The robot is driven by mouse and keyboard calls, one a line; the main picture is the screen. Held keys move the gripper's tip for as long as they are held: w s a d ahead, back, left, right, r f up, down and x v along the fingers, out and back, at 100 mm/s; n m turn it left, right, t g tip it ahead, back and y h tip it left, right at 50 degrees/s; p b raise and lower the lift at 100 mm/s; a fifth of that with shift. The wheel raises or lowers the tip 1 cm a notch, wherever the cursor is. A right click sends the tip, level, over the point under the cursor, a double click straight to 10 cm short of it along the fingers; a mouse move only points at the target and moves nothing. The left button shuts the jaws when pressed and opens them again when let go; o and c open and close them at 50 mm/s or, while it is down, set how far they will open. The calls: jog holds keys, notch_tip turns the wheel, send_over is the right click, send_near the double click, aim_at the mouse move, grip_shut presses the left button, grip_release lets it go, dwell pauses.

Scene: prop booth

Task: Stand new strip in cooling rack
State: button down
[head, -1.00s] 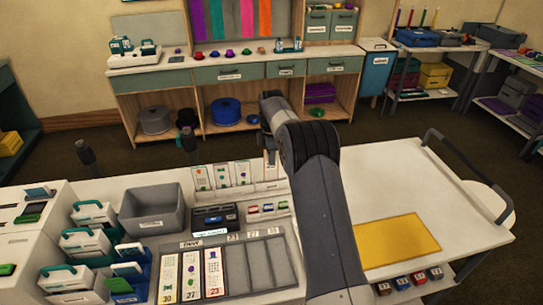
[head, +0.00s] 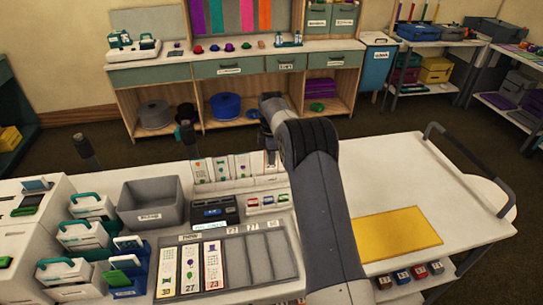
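The cooling rack (head: 233,184) is a white stand behind the dark device, with printed strips standing upright in it, such as the leftmost strip (head: 198,171). Another pale strip (head: 270,164) is upright at the rack's right end, directly below my gripper (head: 269,148). My arm hides part of this area, and I cannot tell whether the fingers hold that strip or whether it is seated in the rack. A grey tray (head: 238,262) labelled "new" holds three flat strips marked 30 (head: 167,270), 27 (head: 190,268) and 23 (head: 212,266). Its right-hand slots are empty.
A dark device (head: 213,211) and a small holder with coloured blocks (head: 267,201) stand between tray and rack. A grey bin (head: 150,205) and several teal-handled punches (head: 85,237) are at left. A yellow mat (head: 398,233) lies on the otherwise clear right side.

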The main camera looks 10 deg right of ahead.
jog(key=shift+f, duration=0.15)
jog(key=c, duration=1.6)
grip_release()
jog(key=shift+o, duration=0.2)
notch_tip(320, 180, up, 11)
jog(key=shift+f+b, duration=0.1)
jog(key=shift+b, duration=0.5)
notch_tip(320, 180, down, 10)
jog(key=p, duration=0.1)
jog(key=shift+f, duration=0.2)
